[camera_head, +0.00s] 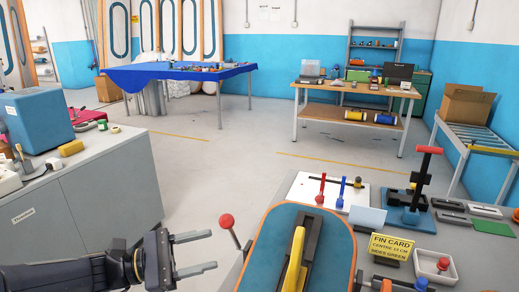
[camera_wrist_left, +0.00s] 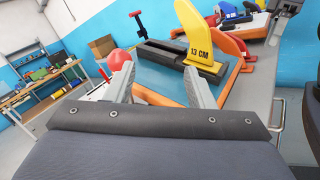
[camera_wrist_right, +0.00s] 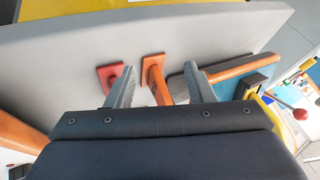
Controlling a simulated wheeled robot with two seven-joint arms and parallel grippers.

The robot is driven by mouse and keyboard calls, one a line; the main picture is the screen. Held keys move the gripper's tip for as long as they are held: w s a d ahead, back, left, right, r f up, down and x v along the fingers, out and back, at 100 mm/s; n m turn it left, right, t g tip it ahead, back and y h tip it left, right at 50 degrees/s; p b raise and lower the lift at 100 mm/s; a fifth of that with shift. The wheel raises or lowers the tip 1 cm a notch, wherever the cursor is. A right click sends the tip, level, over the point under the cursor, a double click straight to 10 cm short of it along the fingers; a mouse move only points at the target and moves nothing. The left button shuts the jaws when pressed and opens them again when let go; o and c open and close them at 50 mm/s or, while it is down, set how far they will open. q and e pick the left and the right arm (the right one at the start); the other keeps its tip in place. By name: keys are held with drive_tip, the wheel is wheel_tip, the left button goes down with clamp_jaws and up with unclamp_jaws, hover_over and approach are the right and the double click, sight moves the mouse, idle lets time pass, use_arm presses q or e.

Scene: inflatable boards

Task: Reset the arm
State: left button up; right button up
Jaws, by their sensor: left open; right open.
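My left gripper (camera_head: 207,252) is open and empty in the head view, at the left of the blue board with an orange rim (camera_head: 337,247). A red-knobbed lever (camera_head: 226,221) stands just beyond its fingers. In the left wrist view the open fingers (camera_wrist_left: 158,78) have the red knob (camera_wrist_left: 117,58) behind them and the yellow fin (camera_wrist_left: 198,30), marked 13 CM, farther off.
A yellow fin card sign (camera_head: 391,247), a blue stand with a red handle (camera_head: 411,198) and small tools are right of the board. A grey cabinet (camera_head: 112,190) stands at left. Open floor (camera_head: 220,170) lies between. A red block (camera_wrist_right: 110,75) is near my right fingers.

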use_arm(q)
drive_tip(key=s+d+m+g+y+p, duration=0.2)
drive_tip(key=s+d+m+g+y, duration=0.15)
drive_tip(key=s+m, duration=0.4)
drive_tip(key=s+a+f+m+t+y+p, duration=0.3)
drive_tip(key=s+a+m+y, duration=0.4)
drive_tip(key=s+a+y, duration=0.2)
drive_tip(key=shift+s+f+y+p, duration=0.2)
drive_tip(key=shift+s+y+p, duration=0.2)
drive_tip(key=shift+s+y, duration=0.55)
